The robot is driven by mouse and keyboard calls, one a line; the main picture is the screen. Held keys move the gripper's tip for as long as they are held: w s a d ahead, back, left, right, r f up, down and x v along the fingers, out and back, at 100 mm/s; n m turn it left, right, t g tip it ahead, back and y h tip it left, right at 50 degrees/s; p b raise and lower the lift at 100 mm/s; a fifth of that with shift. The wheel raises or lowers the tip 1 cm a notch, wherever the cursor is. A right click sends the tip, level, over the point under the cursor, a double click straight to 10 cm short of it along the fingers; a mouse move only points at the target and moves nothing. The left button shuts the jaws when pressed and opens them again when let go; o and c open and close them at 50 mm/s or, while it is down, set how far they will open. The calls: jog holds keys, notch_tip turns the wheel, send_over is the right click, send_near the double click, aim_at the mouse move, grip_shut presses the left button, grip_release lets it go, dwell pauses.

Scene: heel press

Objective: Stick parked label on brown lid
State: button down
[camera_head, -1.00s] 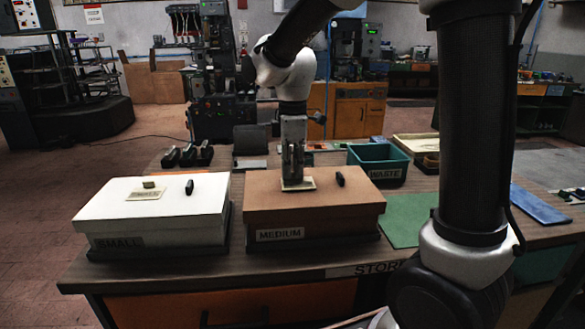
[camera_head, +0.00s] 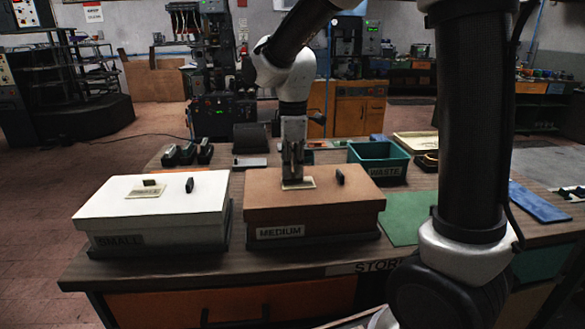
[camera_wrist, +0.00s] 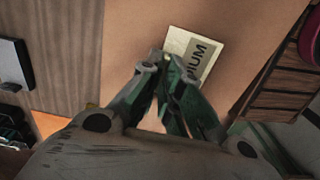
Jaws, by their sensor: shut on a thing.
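The brown lid (camera_head: 265,205) tops a box marked MEDIUM, and its bare surface fills the middle of the wrist view (camera_wrist: 110,45). A cream label (camera_head: 306,184) lies flat at the lid's middle; letters ending in "IUM" show on it in the wrist view (camera_wrist: 205,50). My gripper (camera_head: 292,178) points down over this label with its fingertips at the label's edge in the wrist view (camera_wrist: 158,66). It is shut on the label's grip part, which the fingers hide. I cannot tell whether the label is pressed fully against the lid.
A black knob (camera_head: 340,177) stands on the brown lid right of my gripper. A white-lidded box (camera_head: 105,205) with its own label and knob is on the left. A green waste bin (camera_head: 378,170) stands behind right. A green mat (camera_head: 412,210) lies to the right.

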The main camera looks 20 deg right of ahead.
jog(key=shift+f, duration=0.1)
jog(key=c, duration=1.5)
grip_release()
jog(key=shift+c, duration=0.2)
jog(key=o, duration=0.5)
jog(key=shift+c, duration=0.2)
jog(key=shift+r, duration=3.55)
